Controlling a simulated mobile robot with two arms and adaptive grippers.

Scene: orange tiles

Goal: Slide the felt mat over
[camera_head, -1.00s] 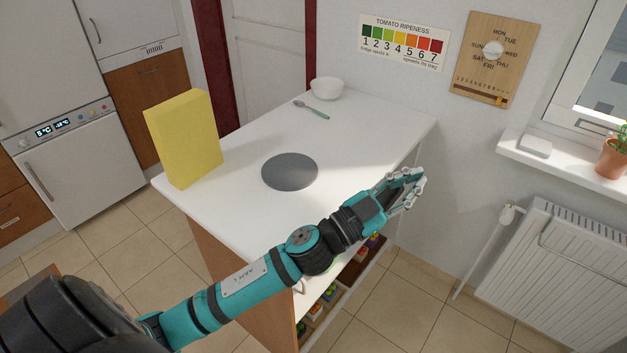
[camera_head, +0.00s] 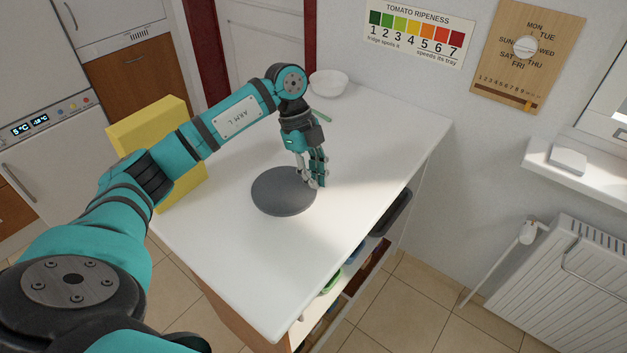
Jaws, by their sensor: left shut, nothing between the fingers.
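The felt mat (camera_head: 280,194) is a flat, dark grey disc on the white counter top, left of its middle. My left gripper (camera_head: 319,184) points down at the mat's right edge, its fingers closed with nothing between them. The fingertips overlap the mat's far right rim in the picture; I cannot tell whether they touch it. My right gripper is not in view.
A yellow box (camera_head: 150,125) stands at the counter's left end, partly behind my left arm. The white counter (camera_head: 380,150) is clear to the mat's right.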

